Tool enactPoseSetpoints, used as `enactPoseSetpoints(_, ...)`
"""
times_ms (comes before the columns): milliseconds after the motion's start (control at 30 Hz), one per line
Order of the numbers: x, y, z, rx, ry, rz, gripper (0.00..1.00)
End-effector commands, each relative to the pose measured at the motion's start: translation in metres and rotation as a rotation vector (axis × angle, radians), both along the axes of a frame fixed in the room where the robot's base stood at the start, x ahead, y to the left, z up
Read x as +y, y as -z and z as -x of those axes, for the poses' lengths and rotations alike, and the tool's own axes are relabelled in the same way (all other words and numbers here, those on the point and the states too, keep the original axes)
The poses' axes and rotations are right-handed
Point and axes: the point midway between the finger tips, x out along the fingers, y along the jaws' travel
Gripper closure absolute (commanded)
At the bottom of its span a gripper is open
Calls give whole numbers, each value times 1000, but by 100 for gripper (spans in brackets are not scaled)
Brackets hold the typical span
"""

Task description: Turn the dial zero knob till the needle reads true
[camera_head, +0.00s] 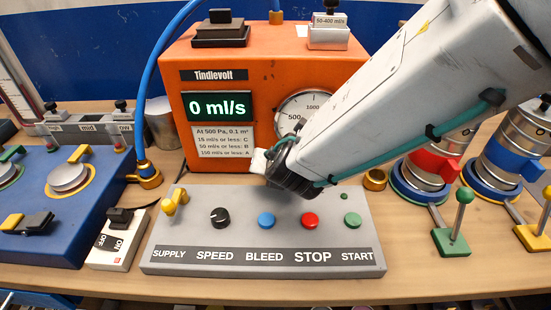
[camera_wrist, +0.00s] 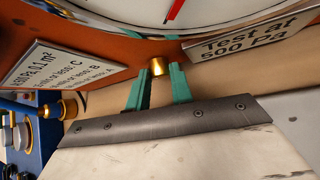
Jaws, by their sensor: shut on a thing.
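The dial (camera_head: 296,108) is a round white gauge on the front of the orange Tindlevolt box (camera_head: 181,100), partly hidden by my arm in the head view. In the wrist view the dial face (camera_wrist: 110,12) fills the top, with part of a red needle (camera_wrist: 174,10); I cannot read its value. The brass zero knob (camera_wrist: 157,66) sits just below the dial's rim. My gripper (camera_wrist: 161,72) is shut on this knob, its two teal fingers on either side. My arm hides the knob and fingertips in the head view.
A grey panel (camera_head: 160,255) with a yellow supply valve, speed knob and coloured buttons stands below my gripper. A blue hose (camera_head: 142,90) runs at left. A white ON/OFF switch (camera_head: 118,240) and blue fixture (camera_head: 50,235) stand left; metal cylinders (camera_head: 432,170) stand right.

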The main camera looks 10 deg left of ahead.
Motion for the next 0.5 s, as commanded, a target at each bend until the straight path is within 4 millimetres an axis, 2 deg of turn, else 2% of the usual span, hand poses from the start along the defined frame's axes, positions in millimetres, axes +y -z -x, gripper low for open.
enactPoseSetpoints(333,0,-1,0,-1,1,-2,100)
enactPoseSetpoints(367,0,-1,-1,-1,1,-2,75)
enactPoseSetpoints(400,0,-1,-1,-1,1,-2,64)
enactPoseSetpoints(433,0,-1,0,-1,1,-2,56)
enactPoseSetpoints(500,0,-1,0,-1,1,-2,56)
